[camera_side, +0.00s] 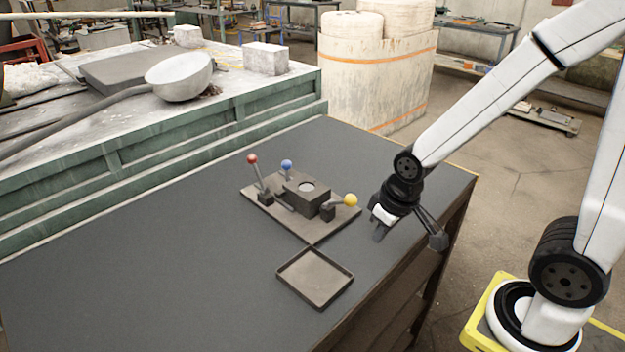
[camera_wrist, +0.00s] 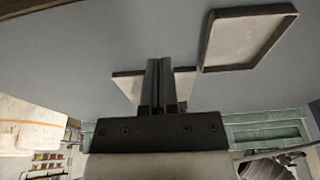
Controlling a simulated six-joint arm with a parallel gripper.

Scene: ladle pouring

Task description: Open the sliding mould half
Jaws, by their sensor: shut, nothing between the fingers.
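The mould (camera_side: 306,194) is a dark block with a pale round spot on top, on a flat base plate (camera_side: 290,225) on the dark table. Its halves seem to sit together; I cannot make out a gap. A red-knobbed lever (camera_side: 252,160) stands at its left, a blue-knobbed one (camera_side: 287,165) behind, and a yellow-knobbed one (camera_side: 350,200) leans right. My gripper (camera_side: 378,234) is right of the yellow knob, apart from it and pointing down. In the wrist view, my gripper (camera_wrist: 160,65) has its fingers together and empty, partly hiding a pale flat thing I cannot identify.
A shallow square tray (camera_side: 315,278) lies in front of the mould; it also shows in the wrist view (camera_wrist: 205,50). A ladle (camera_side: 180,77) rests on the green-sided bench (camera_side: 170,150) behind. The table's left part is clear. Its right edge is close to my gripper.

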